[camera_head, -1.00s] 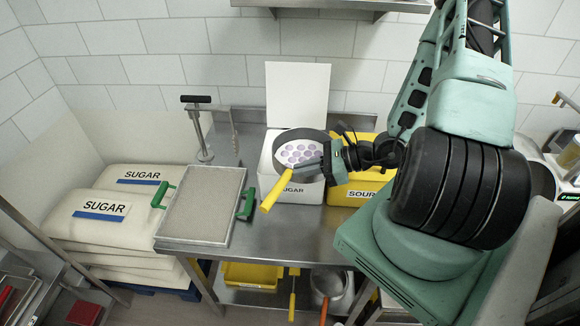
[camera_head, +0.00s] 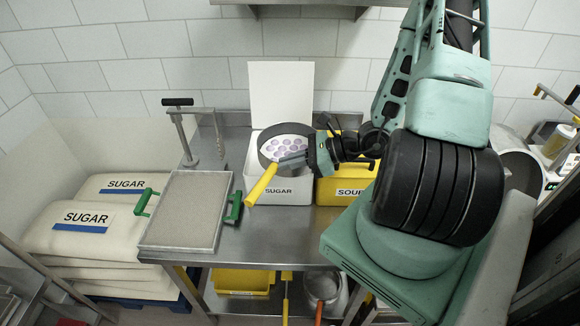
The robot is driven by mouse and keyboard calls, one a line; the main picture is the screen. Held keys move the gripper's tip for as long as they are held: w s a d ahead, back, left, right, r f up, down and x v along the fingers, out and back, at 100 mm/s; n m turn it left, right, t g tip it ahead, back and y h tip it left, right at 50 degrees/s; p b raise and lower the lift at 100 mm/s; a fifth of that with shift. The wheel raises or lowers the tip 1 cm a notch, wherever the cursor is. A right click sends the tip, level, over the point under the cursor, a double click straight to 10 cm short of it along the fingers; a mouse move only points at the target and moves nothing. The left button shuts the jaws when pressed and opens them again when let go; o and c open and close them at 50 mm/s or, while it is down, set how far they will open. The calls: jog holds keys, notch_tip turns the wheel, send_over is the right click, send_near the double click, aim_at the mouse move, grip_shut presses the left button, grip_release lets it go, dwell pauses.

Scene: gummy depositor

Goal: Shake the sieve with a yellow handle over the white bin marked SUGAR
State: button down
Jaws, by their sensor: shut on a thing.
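The sieve (camera_head: 268,138) is a round dark-rimmed ring with a yellow handle (camera_head: 262,184) pointing down and left. It is held over the white bin (camera_head: 279,191) marked SUGAR, whose white lid (camera_head: 281,90) stands upright behind. Pale purple round shapes (camera_head: 290,143) show inside the sieve's ring. My gripper (camera_head: 306,160) is shut on the sieve near where the handle meets the rim, coming from the right. The fingers are small in the view, and much of the bin's inside is hidden by the sieve.
A yellow bin (camera_head: 342,190) marked SOUR stands right beside the white one, partly behind my arm. A tray with green handles (camera_head: 187,211) lies on the steel table (camera_head: 262,236) to the left. A clamp-like stand (camera_head: 184,135) rises behind it. Sugar sacks (camera_head: 80,228) are stacked at far left.

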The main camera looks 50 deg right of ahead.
aim_at(280, 147)
jog(key=shift+w+d+f+b, duration=0.25)
jog(key=shift+w+b, duration=0.15)
jog(key=shift+b, duration=1.75)
jog(key=shift+w+f+b, duration=0.15)
jog(key=shift+f+b, duration=0.1)
jog(key=shift+b, duration=1.55)
jog(key=shift+w+d, duration=0.1)
jog(key=shift+w, duration=0.1)
jog(key=shift+w+d+f, duration=0.55)
jog(key=shift+w+d, duration=0.3)
jog(key=shift+w, duration=0.5)
jog(key=shift+w+d+f, duration=0.55)
jog(key=shift+w+d, duration=0.35)
jog(key=shift+w, duration=0.5)
jog(key=shift+w+d+f, duration=0.55)
jog(key=shift+w+d, duration=0.3)
jog(key=shift+w, duration=0.5)
jog(key=shift+s+d, duration=0.1)
jog(key=shift+d, duration=0.15)
jog(key=shift+s+d, duration=0.2)
jog(key=shift+d, duration=0.1)
jog(key=shift+d, duration=0.1)
